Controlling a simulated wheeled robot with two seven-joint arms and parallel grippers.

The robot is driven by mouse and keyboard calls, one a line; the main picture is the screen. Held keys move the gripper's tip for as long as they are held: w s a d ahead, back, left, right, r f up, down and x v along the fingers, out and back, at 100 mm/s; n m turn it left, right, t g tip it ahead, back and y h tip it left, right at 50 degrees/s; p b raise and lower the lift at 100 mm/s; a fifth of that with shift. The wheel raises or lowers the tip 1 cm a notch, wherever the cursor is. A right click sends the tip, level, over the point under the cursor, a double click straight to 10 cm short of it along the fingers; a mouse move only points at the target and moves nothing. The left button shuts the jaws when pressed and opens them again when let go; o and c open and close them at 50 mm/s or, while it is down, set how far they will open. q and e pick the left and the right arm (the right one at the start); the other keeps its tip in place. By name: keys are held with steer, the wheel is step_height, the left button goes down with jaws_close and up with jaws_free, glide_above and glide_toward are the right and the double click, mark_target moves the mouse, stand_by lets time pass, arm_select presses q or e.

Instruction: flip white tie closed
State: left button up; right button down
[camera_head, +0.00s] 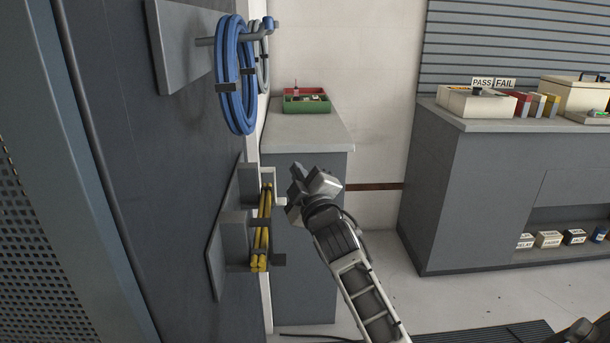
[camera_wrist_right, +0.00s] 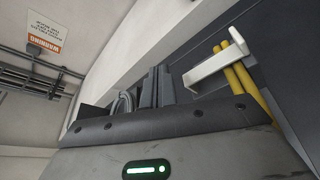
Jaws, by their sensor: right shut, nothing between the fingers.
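Yellow cables (camera_head: 263,232) run upright in a grey bracket (camera_head: 232,240) on the dark panel at the left. A small white piece (camera_head: 280,201), which looks like the white tie, sticks out from the cables toward my right gripper. In the right wrist view the white tie (camera_wrist_right: 218,68) stands out across the yellow cables (camera_wrist_right: 243,82), at upper right. My right gripper (camera_head: 304,179) is shut and empty, just right of the tie. In the wrist view its fingers (camera_wrist_right: 158,88) show left of the tie, seemingly apart from it. My left gripper is not in view.
Blue coiled cable (camera_head: 236,80) hangs on a hook above the yellow cables. A grey cabinet (camera_head: 300,132) with a red and green tray (camera_head: 306,101) stands behind my gripper.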

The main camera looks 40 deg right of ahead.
step_height(320, 180, up, 4)
steer(key=p, duration=0.4)
arm_select(q)
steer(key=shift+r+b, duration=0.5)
steer(key=shift+b, duration=0.25)
arm_select(e)
steer(key=s+a+f, duration=0.3)
steer(key=s+a, duration=0.2)
steer(key=s, duration=0.3)
steer(key=shift+f, duration=0.2)
